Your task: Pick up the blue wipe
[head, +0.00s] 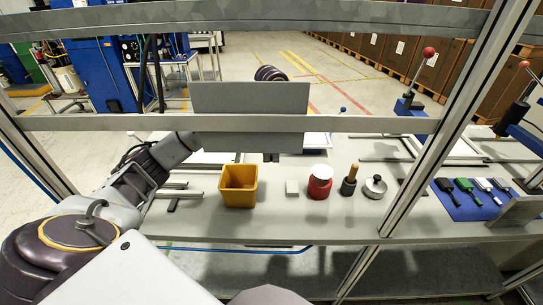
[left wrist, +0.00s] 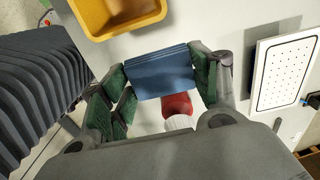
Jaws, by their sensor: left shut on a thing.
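The blue wipe (left wrist: 161,72) is a folded blue piece in the left wrist view. My left gripper (left wrist: 162,84) has green-padded fingers on both sides of it and is shut on it. The wipe is above the grey table, near the yellow bin (left wrist: 122,12). In the head view my left arm reaches in from the left, and its end is mostly hidden behind a grey panel (head: 250,108). I cannot make out the wipe in the head view. My right gripper is not in view.
The yellow bin (head: 238,188) stands on the table (head: 270,228). Right of it are a white block (head: 292,188), a red white-topped jar (head: 319,186), a wooden-handled tool (head: 349,182) and a metal pot (head: 375,188). Frame bars cross in front. Several brushes lie on a blue mat (head: 470,210).

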